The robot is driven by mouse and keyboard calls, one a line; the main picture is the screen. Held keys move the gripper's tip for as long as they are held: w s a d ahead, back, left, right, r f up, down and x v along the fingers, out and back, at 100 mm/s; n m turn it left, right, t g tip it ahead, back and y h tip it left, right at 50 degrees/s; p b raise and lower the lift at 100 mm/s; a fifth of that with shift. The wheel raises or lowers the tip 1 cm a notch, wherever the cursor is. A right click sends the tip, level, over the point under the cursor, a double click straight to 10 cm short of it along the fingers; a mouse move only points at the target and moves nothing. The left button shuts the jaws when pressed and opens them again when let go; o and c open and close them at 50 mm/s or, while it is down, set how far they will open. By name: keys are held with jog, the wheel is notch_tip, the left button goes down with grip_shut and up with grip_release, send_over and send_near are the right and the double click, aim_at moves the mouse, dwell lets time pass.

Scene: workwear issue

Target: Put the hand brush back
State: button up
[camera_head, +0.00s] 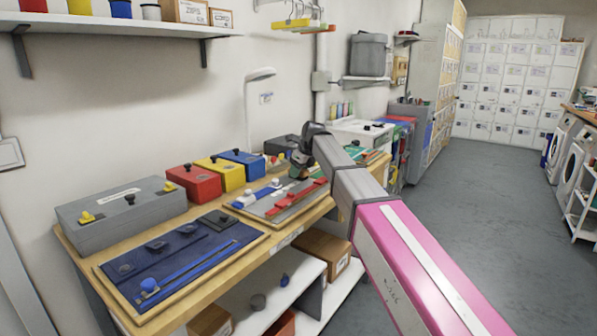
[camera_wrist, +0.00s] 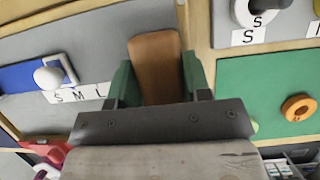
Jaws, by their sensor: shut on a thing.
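My gripper (camera_head: 299,165) is low over the workbench, near the board with grey, blue and red strips (camera_head: 270,206). In the wrist view my gripper's two green fingers (camera_wrist: 158,85) are closed on an orange-brown, round-edged piece, which looks like the hand brush (camera_wrist: 155,58). Only its brown face shows; any bristles are hidden. In the head view I cannot make out the brush behind the arm. Whether the brush touches the surface beneath, I cannot tell.
In the wrist view a white knob (camera_wrist: 48,77) sits left beside S M L labels, and an orange ring (camera_wrist: 298,107) lies on a green panel at right. Red (camera_head: 196,181), yellow (camera_head: 222,172) and blue (camera_head: 243,163) boxes line the wall side. Floor at right is clear.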

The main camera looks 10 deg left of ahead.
jog(key=o, duration=0.9)
jog(key=v, duration=1.2)
jog(key=shift+s, duration=0.1)
